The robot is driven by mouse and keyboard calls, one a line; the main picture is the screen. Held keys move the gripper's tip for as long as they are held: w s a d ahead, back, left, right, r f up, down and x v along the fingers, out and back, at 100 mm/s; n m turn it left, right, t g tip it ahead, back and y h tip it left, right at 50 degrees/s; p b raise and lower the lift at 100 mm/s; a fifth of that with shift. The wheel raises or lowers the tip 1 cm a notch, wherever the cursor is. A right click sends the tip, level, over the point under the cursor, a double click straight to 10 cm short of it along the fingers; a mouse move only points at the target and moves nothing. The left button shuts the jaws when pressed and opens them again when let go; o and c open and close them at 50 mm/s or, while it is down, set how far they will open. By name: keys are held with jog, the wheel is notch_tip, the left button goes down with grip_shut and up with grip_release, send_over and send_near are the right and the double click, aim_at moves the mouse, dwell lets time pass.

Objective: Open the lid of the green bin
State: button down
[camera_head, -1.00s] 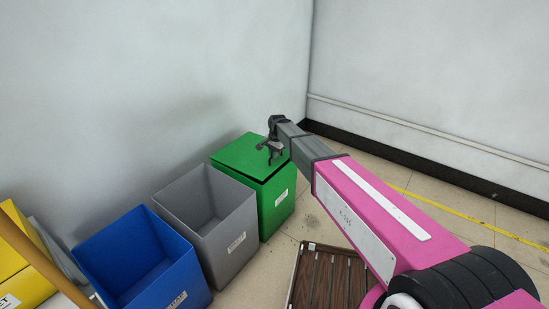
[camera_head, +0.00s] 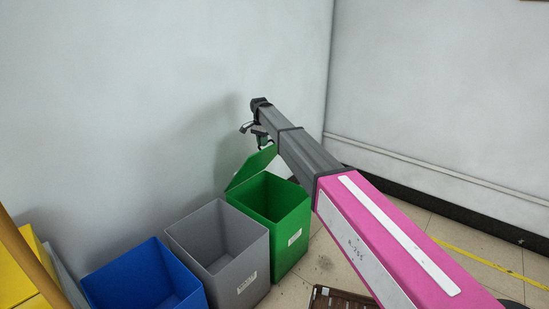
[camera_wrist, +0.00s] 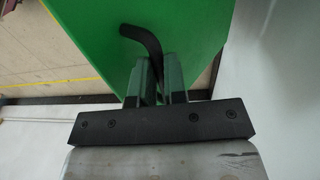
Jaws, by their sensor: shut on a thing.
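The green bin (camera_head: 283,222) stands at the right end of a row of bins against the wall. Its green lid (camera_head: 250,167) is raised and tilted up toward the wall, and the bin's inside shows. In the wrist view the lid (camera_wrist: 205,35) fills the upper middle, with a bent black handle (camera_wrist: 143,38) on it. My gripper (camera_head: 256,131) is above the raised lid in the head view. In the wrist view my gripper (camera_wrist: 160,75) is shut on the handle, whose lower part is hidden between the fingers.
An open grey bin (camera_head: 226,246) stands directly left of the green bin, then an open blue bin (camera_head: 150,280), then yellow items (camera_head: 18,275). The wall is close behind. A brown slatted object (camera_head: 338,298) lies on the floor at the front. Floor right of the green bin is clear.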

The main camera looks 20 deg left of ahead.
jog(key=w+a+r, duration=0.1)
jog(key=w+a, duration=0.2)
jog(key=a, duration=0.6)
jog(key=w+a+r, duration=0.1)
jog(key=w+a, duration=0.3)
jog(key=a, duration=0.4)
jog(key=shift+w+a+r, duration=0.15)
jog(key=shift+a+r, duration=0.2)
jog(key=c, duration=1.2)
grip_release()
jog(key=shift+o, duration=0.2)
jog(key=shift+r, duration=0.1)
jog(key=shift+r, duration=0.15)
notch_tip(320, 180, up, 10)
jog(key=shift+w+a+r, duration=0.15)
jog(key=shift+a+r, duration=0.1)
jog(key=shift+a, duration=0.1)
